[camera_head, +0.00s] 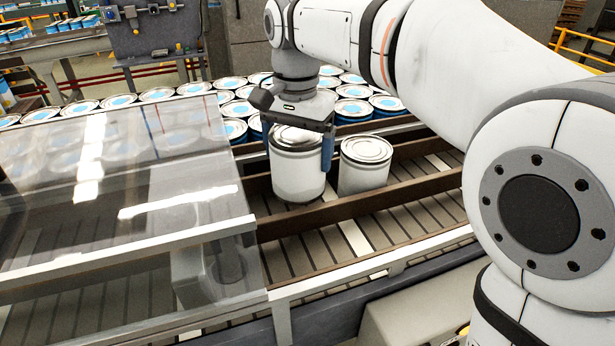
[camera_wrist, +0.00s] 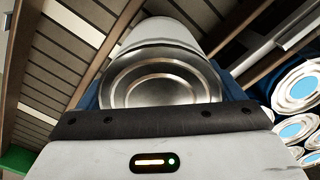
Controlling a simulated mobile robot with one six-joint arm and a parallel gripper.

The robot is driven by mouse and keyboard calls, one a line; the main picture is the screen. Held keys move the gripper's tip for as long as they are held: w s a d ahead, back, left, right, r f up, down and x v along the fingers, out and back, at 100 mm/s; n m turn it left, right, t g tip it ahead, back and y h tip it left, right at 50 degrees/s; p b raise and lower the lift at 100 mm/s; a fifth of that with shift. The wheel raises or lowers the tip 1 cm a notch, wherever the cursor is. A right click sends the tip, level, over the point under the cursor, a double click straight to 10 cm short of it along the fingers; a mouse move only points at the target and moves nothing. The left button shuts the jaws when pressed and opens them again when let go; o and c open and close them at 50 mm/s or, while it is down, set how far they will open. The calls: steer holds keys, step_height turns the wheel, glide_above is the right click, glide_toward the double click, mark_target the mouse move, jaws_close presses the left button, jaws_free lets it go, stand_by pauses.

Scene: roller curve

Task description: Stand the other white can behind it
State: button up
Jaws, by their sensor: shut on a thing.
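One white can (camera_head: 296,172) with a silver lid is between the fingers of my gripper (camera_head: 300,152), which is shut on it. In the wrist view the held can (camera_wrist: 163,78) fills the middle, lid toward the camera. The other white can (camera_head: 365,165) stands upright just to the right of the held can, in the same lane between brown rails. A blue finger shows between the two cans. Whether the held can's bottom touches the rollers is hard to tell.
Several blue-topped cans (camera_head: 236,108) crowd the lane behind, past a brown rail (camera_head: 380,125). A clear cover (camera_head: 120,170) lies over the conveyor at the left. The roller lane in front (camera_head: 340,250) is empty. The lane right of the standing can is clear.

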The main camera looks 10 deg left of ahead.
mark_target(297, 133)
steer(key=shift+f, duration=2.95)
steer(key=shift+f, duration=0.15)
steer(key=o, duration=0.9)
step_height(297, 133, up, 12)
steer(key=shift+r+p, duration=0.15)
steer(key=shift+p, duration=0.2)
steer(key=shift+r, duration=0.1)
